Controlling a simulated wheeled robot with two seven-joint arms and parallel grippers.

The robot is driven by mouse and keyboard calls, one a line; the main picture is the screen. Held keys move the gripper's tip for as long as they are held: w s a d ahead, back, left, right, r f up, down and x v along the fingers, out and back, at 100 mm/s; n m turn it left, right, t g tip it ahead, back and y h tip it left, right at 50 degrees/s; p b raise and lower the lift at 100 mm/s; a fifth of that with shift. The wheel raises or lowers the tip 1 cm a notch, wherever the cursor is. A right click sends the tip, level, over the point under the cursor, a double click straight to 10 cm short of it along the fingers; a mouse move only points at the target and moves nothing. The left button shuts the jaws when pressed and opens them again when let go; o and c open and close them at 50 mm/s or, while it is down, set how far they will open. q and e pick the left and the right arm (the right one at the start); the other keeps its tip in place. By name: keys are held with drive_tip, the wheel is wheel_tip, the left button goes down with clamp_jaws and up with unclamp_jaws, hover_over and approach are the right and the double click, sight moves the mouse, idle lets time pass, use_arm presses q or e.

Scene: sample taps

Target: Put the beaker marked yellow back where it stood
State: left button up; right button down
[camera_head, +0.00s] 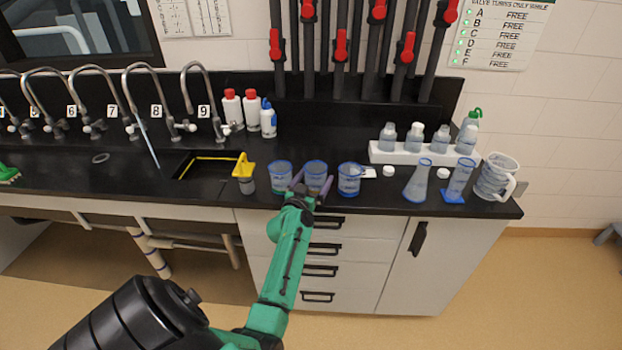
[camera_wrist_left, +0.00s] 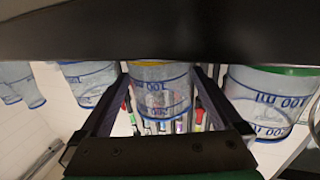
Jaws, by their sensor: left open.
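The beaker marked yellow (camera_head: 316,169) stands on the black bench as the middle one of three blue-rimmed beakers. In the left wrist view, which looks upside down, a yellow band shows at the base of this beaker (camera_wrist_left: 158,92). My left gripper (camera_head: 312,187) is open, with one finger on each side of this beaker. The fingers also flank it in the left wrist view (camera_wrist_left: 158,75); I cannot tell whether they touch it. The gripper partly hides the beaker in the head view. My right gripper is not in view.
A green-marked beaker (camera_head: 280,178) stands close on the left, another beaker (camera_head: 349,180) close on the right. A flask (camera_head: 417,182), cylinder (camera_head: 458,180) and jug (camera_head: 493,180) stand right. A stream falls from tap 8 (camera_head: 150,148).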

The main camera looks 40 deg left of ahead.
use_arm(q)
drive_tip(key=b+v, duration=0.2)
drive_tip(key=v, duration=1)
drive_tip(key=s+d+f+m+g+h, duration=0.15)
drive_tip(key=d+f, duration=0.25)
drive_tip(key=f, duration=0.6)
drive_tip(key=s+d+f+m+g+h, duration=0.1)
drive_tip(key=s+d+f+g+h, duration=0.3)
drive_tip(key=f, duration=0.6)
drive_tip(key=d+f+m+g, duration=0.15)
drive_tip(key=d+f, duration=0.35)
drive_tip(key=f, duration=0.6)
drive_tip(key=s+d+f+g, duration=0.2)
drive_tip(key=s+f, duration=0.4)
drive_tip(key=s, duration=0.1)
drive_tip(key=s+d+f+g, duration=0.2)
drive_tip(key=s+f+g, duration=0.1)
drive_tip(key=s+f, duration=0.4)
drive_tip(key=s+a+f+m+g, duration=0.1)
drive_tip(key=s+f+g, duration=0.1)
drive_tip(key=s, duration=0.5)
drive_tip(key=s+a+f+m+g, duration=0.1)
drive_tip(key=s+f, duration=0.1)
drive_tip(key=s, duration=0.6)
drive_tip(key=shift+s+a+g, duration=0.2)
drive_tip(key=shift+s+g, duration=0.05)
drive_tip(key=shift+g, duration=0.15)
